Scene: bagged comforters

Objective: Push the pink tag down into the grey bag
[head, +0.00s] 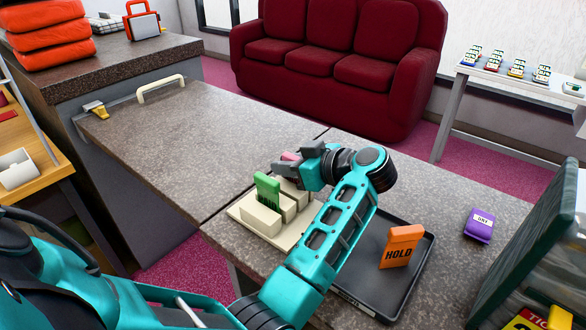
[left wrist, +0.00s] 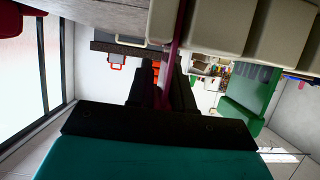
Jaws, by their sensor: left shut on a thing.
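My left gripper (head: 288,158) is shut on the pink tag (head: 291,156), at the back of the cream slotted rack (head: 251,237). In the left wrist view the pink tag (left wrist: 172,60) runs from between the dark fingers up to the frame's top edge, in front of cream rack blocks (left wrist: 205,25). I cannot tell whether it is clear of its slot. A green tag (head: 267,187) stands in the rack. I cannot make out a grey bag in either view. My right gripper is not in view.
A dark tray (head: 413,265) holds an orange HOLD block (head: 401,247). A purple tag (head: 480,224) lies to its right. A dark green-edged object (head: 530,240) stands at the right edge. The left counter stretch (head: 185,125) is mostly clear. A red sofa (head: 335,45) stands behind.

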